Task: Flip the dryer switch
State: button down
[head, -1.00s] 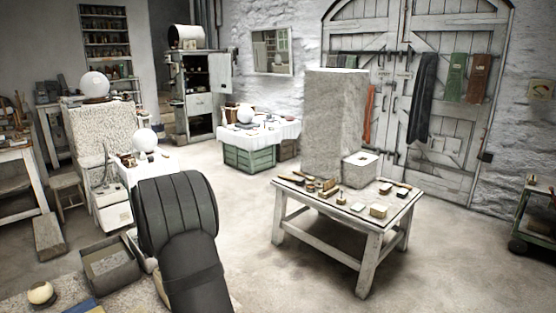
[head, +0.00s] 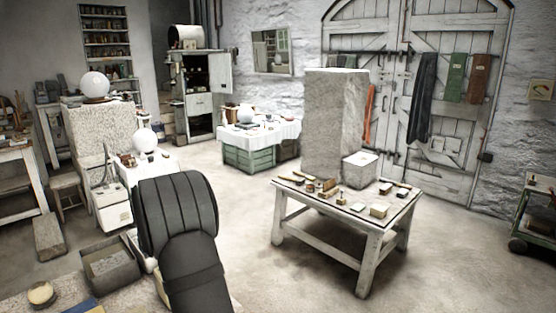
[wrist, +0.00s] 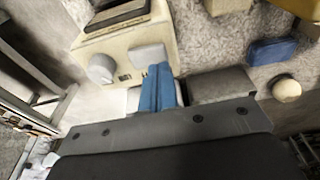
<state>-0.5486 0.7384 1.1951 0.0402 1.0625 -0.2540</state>
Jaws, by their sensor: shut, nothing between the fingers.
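A cream box (wrist: 135,38), which may be the dryer, shows in the wrist view with a round pale knob (wrist: 101,69) on its front. A pale flat plate (wrist: 150,57) sits to the right of the knob, with a small dark mark (wrist: 124,77) below and between them. I cannot tell for certain which part is the switch. My gripper (wrist: 159,70) has blue fingers, shut and empty, with the tips at the lower edge of the pale plate. Contact cannot be told. In the head view my arm hides the gripper and most of the box.
A blue block (wrist: 273,51) and a small cream ball (wrist: 286,90) lie right of the box in the wrist view. A grey tray (head: 112,272) stands left of my arm in the head view. A work table (head: 350,222) with tools stands right, with open floor between.

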jog(key=shift+f, duration=0.9)
dwell(0.8)
jog(key=shift+r, duration=3.55)
notch_tip(320, 180, down, 7)
jog(key=shift+f, duration=0.1)
